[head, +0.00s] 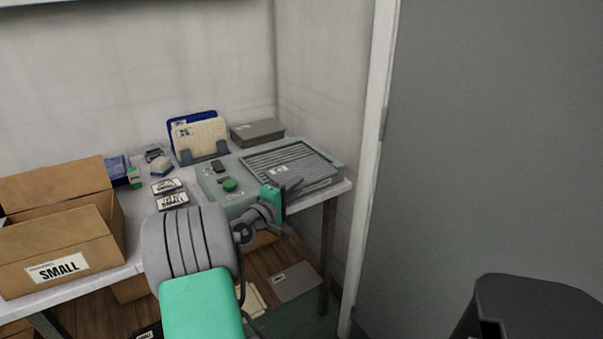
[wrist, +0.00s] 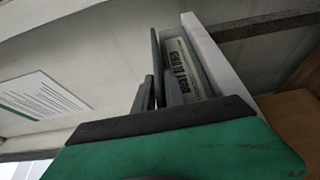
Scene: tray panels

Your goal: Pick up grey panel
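A second grey, flat, box-like piece (head: 258,131) lies on the table at the back, behind the tray unit. I cannot tell which one the task means.
The grey-green tray unit (head: 212,181) has a green knob and slatted top. A rack (head: 207,153) holds blue and cream panels. An open cardboard box (head: 95,255) marked SMALL stands left.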

